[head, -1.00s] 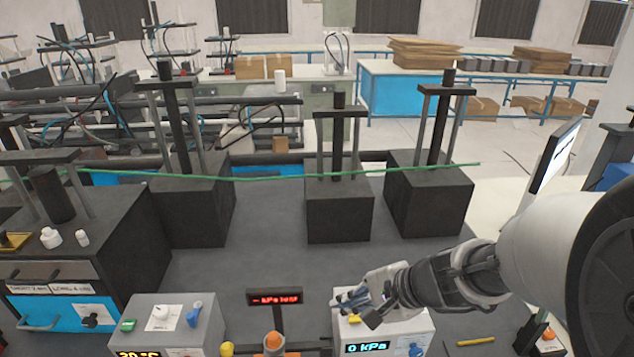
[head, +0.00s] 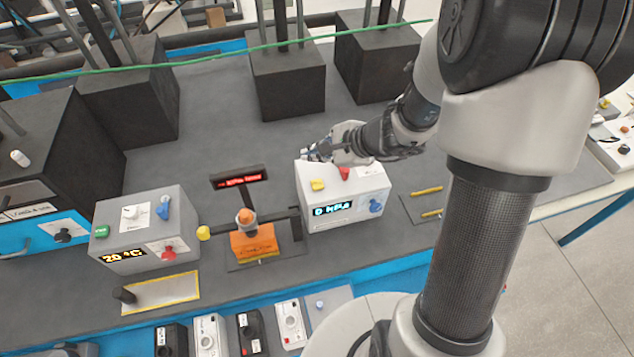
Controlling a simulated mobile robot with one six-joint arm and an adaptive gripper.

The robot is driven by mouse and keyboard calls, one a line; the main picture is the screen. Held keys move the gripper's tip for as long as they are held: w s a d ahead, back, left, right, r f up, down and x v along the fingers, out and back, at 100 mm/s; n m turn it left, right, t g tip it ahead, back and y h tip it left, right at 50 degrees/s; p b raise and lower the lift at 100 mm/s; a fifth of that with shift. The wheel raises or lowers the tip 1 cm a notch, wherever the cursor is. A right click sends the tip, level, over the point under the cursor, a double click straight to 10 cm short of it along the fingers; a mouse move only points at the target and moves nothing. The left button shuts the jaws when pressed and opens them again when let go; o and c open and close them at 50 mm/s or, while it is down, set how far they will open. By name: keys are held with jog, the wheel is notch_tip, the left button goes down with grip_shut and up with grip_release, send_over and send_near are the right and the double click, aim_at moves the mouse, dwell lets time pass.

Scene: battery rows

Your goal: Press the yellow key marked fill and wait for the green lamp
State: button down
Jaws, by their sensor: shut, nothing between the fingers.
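A yellow key (head: 317,185) sits at the left of the top of a light grey box (head: 345,207), whose blue display reads about 0 kPa. Its marking is too small to read. My gripper (head: 308,153) is shut and empty, near the back left edge of that box's top, just behind the yellow key in the picture. I cannot tell its height above the box. I see no lit green lamp that I can make out.
A red button (head: 344,174) and a blue knob (head: 376,206) are on the same box. A red-lit sign (head: 240,178) and an orange block (head: 254,242) stand to its left. Another grey box (head: 140,238) shows 20 °C. Dark blocks with posts (head: 286,82) stand behind.

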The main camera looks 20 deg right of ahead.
jog(key=b, duration=0.5)
send_over(316, 186)
notch_tip(316, 186, down, 7)
jog(key=shift+f, duration=0.1)
jog(key=shift+f+b, duration=0.6)
jog(key=shift+b, duration=0.15)
jog(key=shift+f, duration=0.1)
dwell(0.4)
jog(key=shift+f+b, duration=0.3)
jog(key=shift+b, duration=0.35)
jog(key=shift+f+b, duration=0.4)
jog(key=shift+b, duration=0.1)
dwell(0.5)
jog(key=shift+r, duration=0.1)
jog(key=shift+r+p, duration=0.5)
jog(key=shift+r, duration=0.25)
jog(key=shift+r+p, duration=1.85)
jog(key=shift+r, duration=0.65)
